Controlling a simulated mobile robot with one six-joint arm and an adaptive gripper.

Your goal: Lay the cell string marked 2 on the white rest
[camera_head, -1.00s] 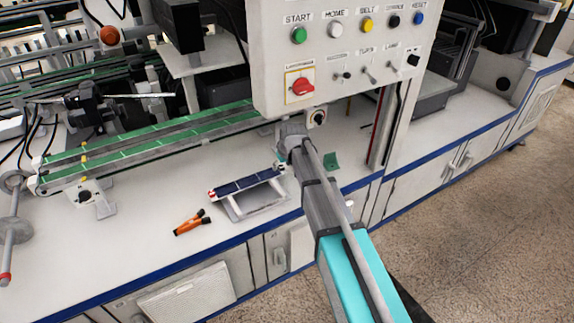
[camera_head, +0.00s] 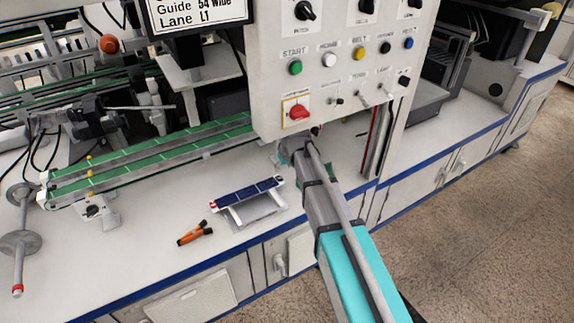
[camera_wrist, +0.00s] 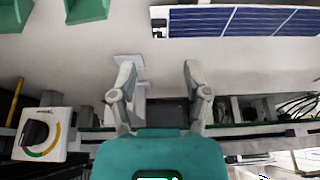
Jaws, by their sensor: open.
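A dark blue cell string (camera_head: 247,191) with a red-and-white end lies across a low white rest (camera_head: 238,217) on the bench. In the wrist view a blue cell string (camera_wrist: 245,20) with white edges is at the upper right. I cannot read a number on it in either view. My gripper (camera_wrist: 158,72) is open, with nothing between its fingers, and apart from the string. In the head view my arm reaches to the bench beneath the control panel, right of the rest, and the fingers cannot be made out.
The control panel (camera_head: 340,65) hangs over the bench behind my arm. A green-topped conveyor (camera_head: 150,158) runs behind the rest. An orange-and-black tool (camera_head: 194,233) lies left of the rest. Green pieces (camera_wrist: 86,10) show at the wrist view's upper left.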

